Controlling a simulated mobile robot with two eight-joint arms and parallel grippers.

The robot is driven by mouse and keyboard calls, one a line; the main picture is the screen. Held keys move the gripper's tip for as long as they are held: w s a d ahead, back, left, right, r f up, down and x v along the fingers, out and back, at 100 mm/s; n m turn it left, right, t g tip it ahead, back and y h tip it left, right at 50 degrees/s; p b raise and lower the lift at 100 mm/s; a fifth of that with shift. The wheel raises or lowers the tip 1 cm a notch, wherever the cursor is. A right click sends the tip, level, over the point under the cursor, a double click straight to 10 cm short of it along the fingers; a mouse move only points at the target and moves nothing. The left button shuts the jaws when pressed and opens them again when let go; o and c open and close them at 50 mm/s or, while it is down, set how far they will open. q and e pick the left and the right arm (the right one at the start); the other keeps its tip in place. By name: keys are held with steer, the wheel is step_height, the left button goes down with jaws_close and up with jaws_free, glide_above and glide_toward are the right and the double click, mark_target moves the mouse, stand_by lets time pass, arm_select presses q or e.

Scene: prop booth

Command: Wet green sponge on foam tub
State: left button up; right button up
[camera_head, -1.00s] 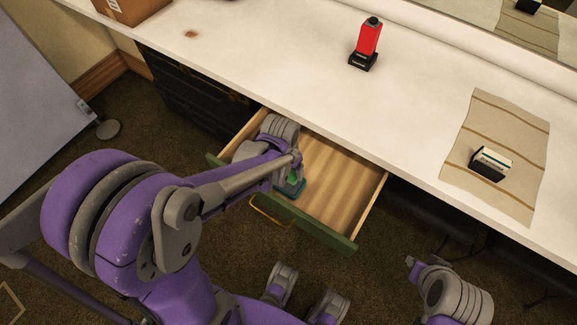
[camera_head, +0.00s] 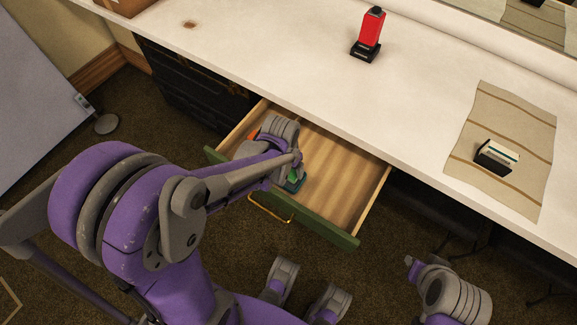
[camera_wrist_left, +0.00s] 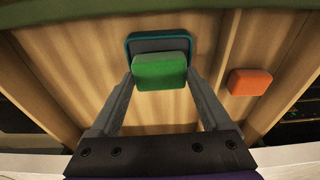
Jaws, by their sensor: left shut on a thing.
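The green sponge (camera_wrist_left: 160,71) is a rounded block between the fingertips of my left gripper (camera_wrist_left: 159,84), which is shut on it in the left wrist view. The foam tub (camera_wrist_left: 131,43), teal-rimmed with a grey inside, lies right behind the sponge in that view and is partly covered by it. I cannot tell whether they touch. In the head view the green sponge (camera_head: 293,174) and the tub (camera_head: 297,186) show in the open drawer, partly hidden by my left arm. My right arm is at the lower right; its jaw state does not show clearly.
The open wooden drawer (camera_head: 335,175) has a green front and a divider. An orange block (camera_wrist_left: 250,82) lies across the divider. On the white counter (camera_head: 270,55) stand a red bottle on a black base (camera_head: 369,36) and a small black-and-white box (camera_head: 495,156) on a striped cloth (camera_head: 520,120).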

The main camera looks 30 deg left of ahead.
mark_target(289, 170)
arm_select(q)
steer(key=shift+s+f+b, duration=0.1)
steer(key=shift+f+b, duration=0.4)
steer(key=shift+f, duration=0.1)
stand_by(1.4)
steer(key=shift+r+p, duration=2.75)
steer(key=shift+r, duration=0.85)
